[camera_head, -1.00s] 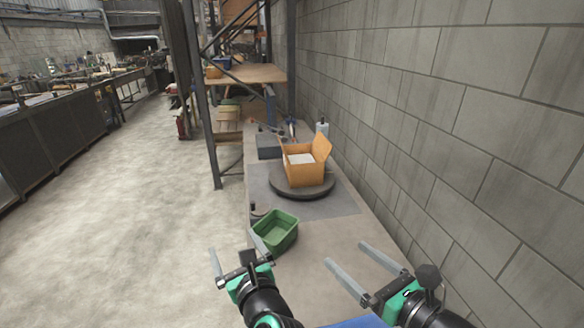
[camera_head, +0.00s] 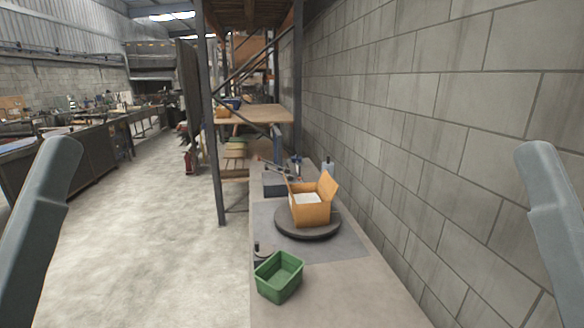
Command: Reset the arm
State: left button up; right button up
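Neither of my grippers shows in the head view now. Only grey parts, which look like my own arm links, stand at the left and right edges of the picture. An open orange cardboard box (camera_head: 311,214) with its flap up sits on a dark round turntable (camera_head: 308,235) on the bench. Something white lies inside the box. An empty green bin (camera_head: 279,277) stands on the bench nearer to me, to the left. No gripper is near either one in this view.
The bench (camera_head: 352,291) runs along a block wall (camera_head: 440,150) on the right. A dark grey block (camera_head: 274,185) lies behind the turntable at the left. A shelf post (camera_head: 213,130) rises left of the bench.

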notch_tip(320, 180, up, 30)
jog(key=p, duration=3)
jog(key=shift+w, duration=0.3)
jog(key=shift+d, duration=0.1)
